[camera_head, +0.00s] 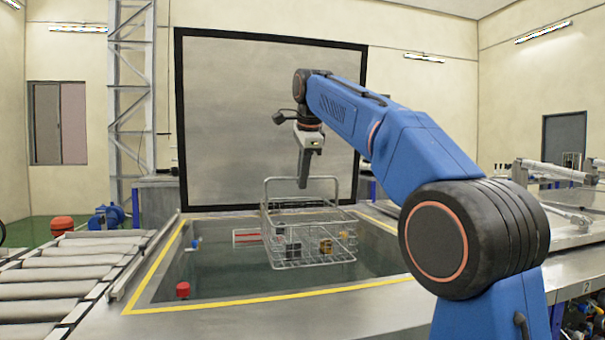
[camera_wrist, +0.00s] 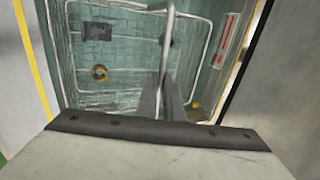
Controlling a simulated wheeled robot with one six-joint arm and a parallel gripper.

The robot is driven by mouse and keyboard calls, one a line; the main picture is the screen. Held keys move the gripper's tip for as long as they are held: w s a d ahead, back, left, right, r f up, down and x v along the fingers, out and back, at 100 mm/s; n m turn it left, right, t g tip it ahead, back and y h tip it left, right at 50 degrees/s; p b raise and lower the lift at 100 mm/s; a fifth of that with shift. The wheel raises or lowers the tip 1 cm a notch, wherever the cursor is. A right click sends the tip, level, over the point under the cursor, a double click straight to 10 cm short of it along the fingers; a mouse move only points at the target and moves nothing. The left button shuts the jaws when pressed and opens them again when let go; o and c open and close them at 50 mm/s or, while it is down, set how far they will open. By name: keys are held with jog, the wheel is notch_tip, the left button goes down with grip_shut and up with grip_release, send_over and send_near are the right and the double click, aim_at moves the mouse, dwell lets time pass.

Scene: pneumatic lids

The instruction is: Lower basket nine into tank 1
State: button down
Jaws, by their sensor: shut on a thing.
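A wire basket (camera_head: 309,262) hangs upright from its tall bail handle (camera_head: 338,190). My gripper (camera_head: 303,180) points down at the top bar of that handle and is shut on it. In the wrist view the fingers (camera_wrist: 163,103) close around the handle bar (camera_wrist: 168,40). A dark block and a brass-coloured ring part (camera_wrist: 100,73) lie in the basket. The basket is over the yellow-edged tank opening (camera_head: 215,308), with greenish liquid (camera_head: 225,272) below. I cannot tell whether the basket's bottom touches the liquid. No basket or tank number is readable.
A roller conveyor (camera_head: 70,270) stands left of the tank. A red object (camera_head: 183,290) and a small blue fitting (camera_head: 195,243) are at the tank's left side. A large framed panel (camera_head: 235,120) rises behind. A bench with lid mechanisms (camera_head: 555,175) is at right, marked 2.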

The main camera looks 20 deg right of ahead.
notch_tip(320, 180, down, 22)
dwell(3.3)
dwell(0.8)
jog(key=c, duration=1.9)
grip_release()
jog(key=shift+o, duration=0.4)
jog(key=shift+f, duration=0.2)
jog(key=w+r+v, duration=0.1)
jog(key=w+v, duration=0.1)
jog(key=v, duration=1.2)
jog(key=w+r+v, duration=0.1)
jog(key=w+v, duration=0.1)
jog(key=v, duration=1.2)
jog(key=shift+w+r, duration=0.2)
jog(key=shift+r, duration=0.1)
